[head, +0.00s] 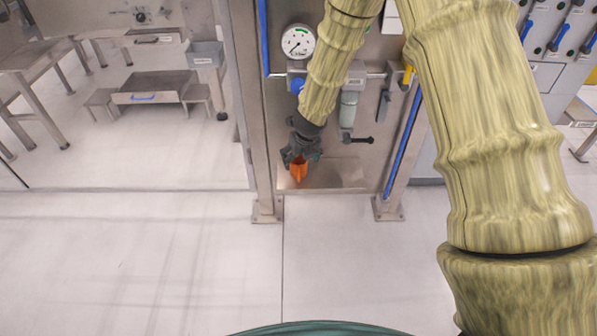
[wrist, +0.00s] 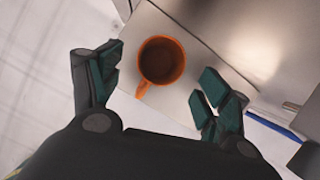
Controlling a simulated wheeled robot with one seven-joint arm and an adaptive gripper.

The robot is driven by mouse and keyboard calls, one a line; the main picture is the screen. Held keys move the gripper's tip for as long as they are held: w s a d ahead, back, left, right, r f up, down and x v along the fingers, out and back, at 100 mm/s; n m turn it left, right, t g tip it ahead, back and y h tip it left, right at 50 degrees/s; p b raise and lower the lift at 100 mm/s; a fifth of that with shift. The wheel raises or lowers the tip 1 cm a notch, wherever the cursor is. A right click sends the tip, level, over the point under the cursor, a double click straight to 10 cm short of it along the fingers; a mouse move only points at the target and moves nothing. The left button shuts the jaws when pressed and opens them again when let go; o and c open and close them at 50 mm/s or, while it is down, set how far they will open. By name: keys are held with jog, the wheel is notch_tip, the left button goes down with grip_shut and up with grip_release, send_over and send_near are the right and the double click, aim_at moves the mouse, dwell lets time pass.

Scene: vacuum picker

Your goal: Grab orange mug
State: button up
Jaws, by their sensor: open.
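The orange mug (wrist: 161,60) stands on a pale metal shelf, and I look down into its dark inside in the wrist view. Its handle points down toward my gripper's palm, slightly left. My gripper (wrist: 157,82) is open, with one dark green finger to the left of the mug and the other to the right. Clear gaps show between the fingers and the mug, so they are not touching it. In the head view the orange mug (head: 299,170) shows just below my gripper (head: 300,156), which hides part of it.
The metal shelf (head: 338,174) sits low on a steel panel. Above it are a round gauge (head: 298,41), a clear canister (head: 348,108) and a black lever (head: 357,140). Steel posts with blue strips (head: 402,140) flank the shelf. The floor in front is clear.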

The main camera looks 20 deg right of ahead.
jog(key=shift+b+x, duration=0.95)
jog(key=shift+x, duration=2.2)
jog(key=shift+s, duration=0.2)
jog(key=c, duration=1.1)
